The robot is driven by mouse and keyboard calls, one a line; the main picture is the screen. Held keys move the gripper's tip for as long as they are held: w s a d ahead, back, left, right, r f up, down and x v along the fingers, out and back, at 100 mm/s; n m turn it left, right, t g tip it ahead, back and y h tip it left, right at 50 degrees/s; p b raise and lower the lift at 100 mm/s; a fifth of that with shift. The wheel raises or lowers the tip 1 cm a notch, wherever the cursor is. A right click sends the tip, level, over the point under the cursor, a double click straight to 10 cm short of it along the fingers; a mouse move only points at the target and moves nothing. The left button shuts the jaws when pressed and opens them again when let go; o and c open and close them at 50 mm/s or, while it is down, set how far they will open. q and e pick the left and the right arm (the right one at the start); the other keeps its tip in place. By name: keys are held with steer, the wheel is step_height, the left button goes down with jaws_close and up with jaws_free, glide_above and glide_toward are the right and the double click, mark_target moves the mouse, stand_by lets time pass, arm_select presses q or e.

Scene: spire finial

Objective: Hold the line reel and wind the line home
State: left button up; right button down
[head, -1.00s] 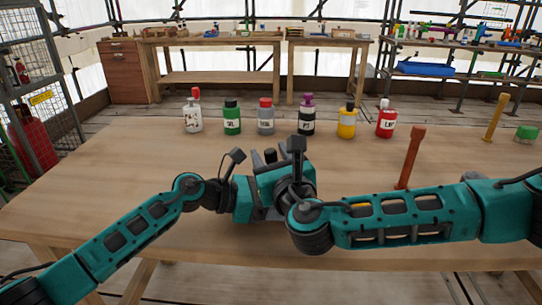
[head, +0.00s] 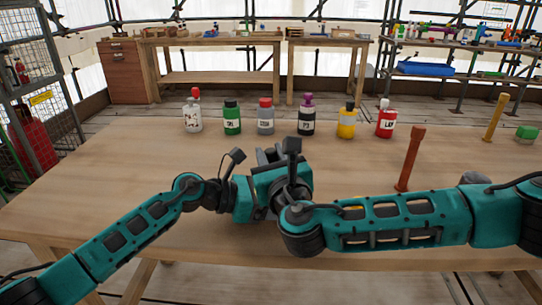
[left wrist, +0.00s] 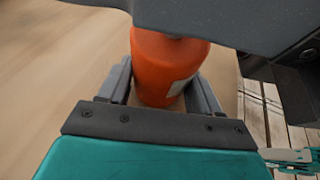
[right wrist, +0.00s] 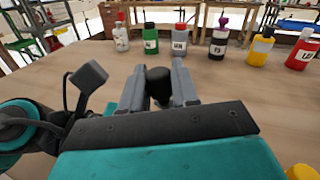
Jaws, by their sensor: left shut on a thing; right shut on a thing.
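An orange cylindrical body with a pale label (left wrist: 160,60) stands between the fingers of my left gripper (left wrist: 163,92), which is shut on it. A dark grey part covers its top in that view. My right gripper (right wrist: 160,88) is shut on a small black knob (right wrist: 159,82), seen upright between its fingers. In the head view the right gripper (head: 268,158) is just beyond the left wrist, over the middle of the table. The line itself and most of the reel are hidden behind my arms and grippers.
Several labelled bottles, including a green one (head: 232,119) and a red one (head: 386,122), stand in a row across the table (head: 130,165). A brown upright post (head: 411,158) stands behind my right forearm. A yellow item (right wrist: 302,172) is partly seen below it. The table's left side is clear.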

steer(key=m+h, duration=0.1)
steer(key=h, duration=0.1)
steer(key=m+t+h, duration=0.1)
steer(key=h, duration=0.1)
steer(key=shift+w+d+m, duration=0.1)
steer(key=shift+w+m, duration=0.1)
steer(key=shift+m, duration=0.1)
steer(key=shift+w+d+m+h, duration=0.1)
steer(key=shift+m+h, duration=0.5)
steer(key=shift+h, duration=0.4)
steer(key=shift+w+d+m+h, duration=0.1)
steer(key=shift+m+h, duration=0.5)
steer(key=shift+h, duration=0.4)
steer(key=shift+d+h, duration=0.1)
steer(key=shift+h, duration=0.2)
steer(key=c, duration=1)
jaws_free()
steer(key=shift+o, duration=0.2)
steer(key=s+a, duration=0.2)
steer(key=s, duration=1)
steer(key=shift+f, duration=0.45)
steer(key=shift+o, duration=0.2)
steer(key=shift+w+a, duration=0.1)
